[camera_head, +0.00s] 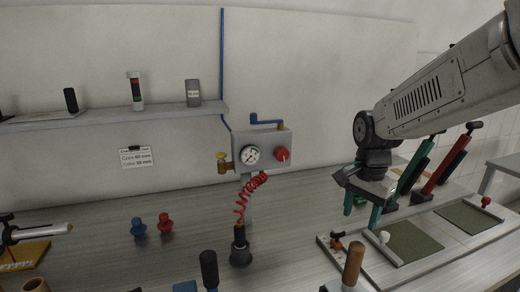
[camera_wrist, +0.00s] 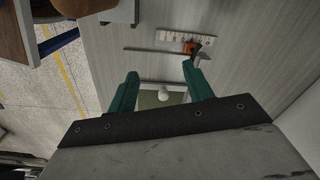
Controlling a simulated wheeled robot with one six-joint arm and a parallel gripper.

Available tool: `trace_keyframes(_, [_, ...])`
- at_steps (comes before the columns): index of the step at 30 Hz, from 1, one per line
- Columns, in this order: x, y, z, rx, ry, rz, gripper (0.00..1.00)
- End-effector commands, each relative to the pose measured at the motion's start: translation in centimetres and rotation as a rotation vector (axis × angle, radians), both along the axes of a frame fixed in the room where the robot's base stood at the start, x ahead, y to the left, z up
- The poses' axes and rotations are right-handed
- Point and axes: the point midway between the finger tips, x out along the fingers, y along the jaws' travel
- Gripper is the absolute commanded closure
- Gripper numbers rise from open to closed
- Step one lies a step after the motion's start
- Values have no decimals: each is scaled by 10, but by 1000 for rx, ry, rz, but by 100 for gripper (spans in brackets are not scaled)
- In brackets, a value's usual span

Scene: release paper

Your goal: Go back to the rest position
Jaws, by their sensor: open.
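My gripper (camera_head: 361,211) hangs at the right of the camera_head view, with its green fingers pointing down toward the bench. It sits above the far left part of a pale board with green pads (camera_head: 415,243). In the camera_wrist view the two green fingers of my gripper (camera_wrist: 160,72) stand well apart with nothing held between them. A white knob (camera_wrist: 163,97) shows in the gap beyond them, apart from the fingers. The same white knob (camera_head: 384,237) stands on the board in the camera_head view.
A red-handled tool (camera_head: 447,172) stands behind the board. A gauge box (camera_head: 262,153) with a coiled red hose (camera_head: 249,194) is left of my gripper. A wooden handle (camera_head: 353,262) stands in front. Blue (camera_head: 138,227) and red (camera_head: 165,223) knobs stand left. Bench between is partly clear.

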Motion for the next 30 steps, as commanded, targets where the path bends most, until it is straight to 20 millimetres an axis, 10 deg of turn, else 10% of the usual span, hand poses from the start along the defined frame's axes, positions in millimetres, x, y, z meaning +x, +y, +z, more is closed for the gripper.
trace_keyframes(6, [-91, -8, 45, -17, -36, 318, 49])
trace_keyframes(15, [-205, -15, 56, -53, -67, 740, 49])
trace_keyframes(21, [-244, -16, 50, -70, -74, 903, 49])
trace_keyframes(30, [-251, -17, 48, -72, -74, 940, 49])
